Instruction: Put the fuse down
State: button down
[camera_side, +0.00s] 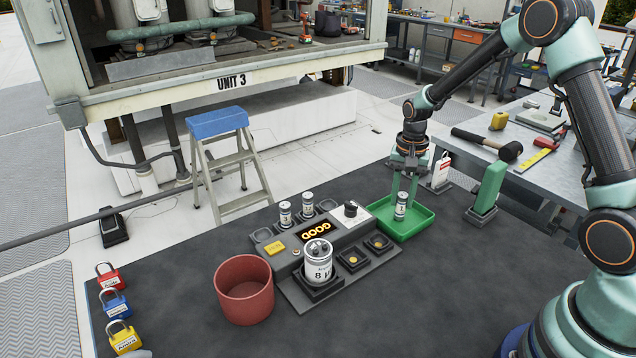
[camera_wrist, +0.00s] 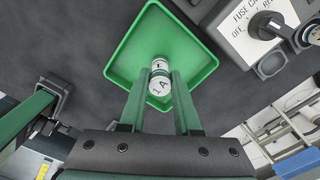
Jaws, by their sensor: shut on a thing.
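The fuse (camera_side: 401,208) is a small white cylinder with dark lettering, held upright over the green tray (camera_side: 418,226). In the wrist view the fuse (camera_wrist: 160,84) shows between my two green fingers, with the tray's bare floor (camera_wrist: 135,62) around it. My gripper (camera_side: 404,194) points down and is shut on the fuse. The fuse's lower end is inside the tray's outline; I cannot tell whether it touches the floor. The tray holds nothing else that I can see.
Left of the tray stands a grey test panel (camera_side: 347,239) with a lit GOOD display (camera_side: 316,230) and a large white capacitor (camera_side: 318,262). A red bin (camera_side: 244,290) and several padlocks (camera_side: 115,305) are farther left. A green upright block (camera_side: 487,188) stands right of the tray.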

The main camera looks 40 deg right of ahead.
aim_at(403, 194)
jog(key=shift+f, duration=0.1)
jog(key=c, duration=0.6)
grip_release()
notch_tip(403, 194, up, 11)
jog(key=shift+s+a+r+n+t, duration=0.95)
jog(key=shift+s+a+r+n, duration=0.8)
jog(key=shift+s, duration=0.6)
jog(key=shift+s+a+r+n+t, duration=0.9)
jog(key=shift+s+a+r+n, duration=0.65)
jog(key=shift+s+a+n, duration=0.6)
jog(key=shift+s+a+r+n+t, duration=0.95)
jog(key=shift+s+a+r+n, duration=0.65)
jog(key=shift+s, duration=0.9)
jog(key=shift+d+r, duration=0.1)
